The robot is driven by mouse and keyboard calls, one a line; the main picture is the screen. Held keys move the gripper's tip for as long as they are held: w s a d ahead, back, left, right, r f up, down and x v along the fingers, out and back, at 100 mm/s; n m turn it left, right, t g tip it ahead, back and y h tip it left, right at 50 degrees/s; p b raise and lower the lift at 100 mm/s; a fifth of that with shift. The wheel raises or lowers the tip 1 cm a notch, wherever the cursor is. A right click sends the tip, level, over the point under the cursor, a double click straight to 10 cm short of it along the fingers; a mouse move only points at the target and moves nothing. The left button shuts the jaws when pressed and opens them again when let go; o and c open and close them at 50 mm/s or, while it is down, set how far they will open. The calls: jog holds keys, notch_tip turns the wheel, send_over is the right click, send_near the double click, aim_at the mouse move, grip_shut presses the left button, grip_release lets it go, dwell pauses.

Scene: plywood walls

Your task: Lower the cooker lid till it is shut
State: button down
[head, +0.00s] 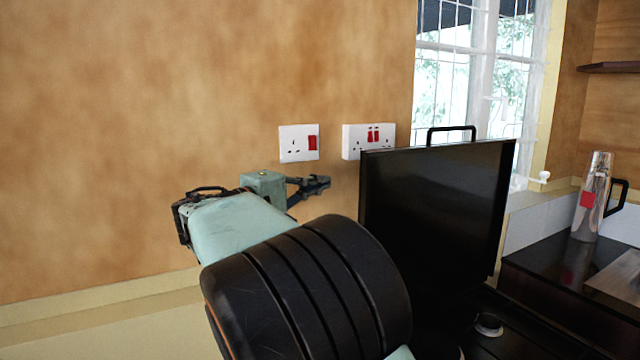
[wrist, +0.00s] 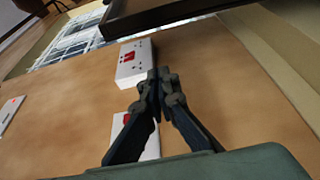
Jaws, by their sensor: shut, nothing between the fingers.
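The cooker lid (head: 435,215) is a dark glossy panel standing upright, close to vertical, at the rear of the black cooker (head: 515,340). A black handle (head: 450,129) sticks up from its top edge. My gripper (head: 322,183) is shut and empty, left of the lid's left edge and apart from it, near the wall. In the wrist view my gripper's fingertips (wrist: 160,76) are together, and a dark edge of the lid (wrist: 170,14) crosses the top. My arm hides the cooker's left part in the head view.
Two white wall sockets (head: 299,143) (head: 368,140) are on the plywood wall behind my gripper. A barred window (head: 470,80) is behind the lid. The wall at left is bare.

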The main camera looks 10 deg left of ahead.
jog(key=w+d+p, duration=0.1)
jog(key=w+d, duration=0.1)
jog(key=d, duration=0.4)
jog(key=shift+d, duration=0.15)
jog(key=shift+f, duration=0.1)
dwell(0.4)
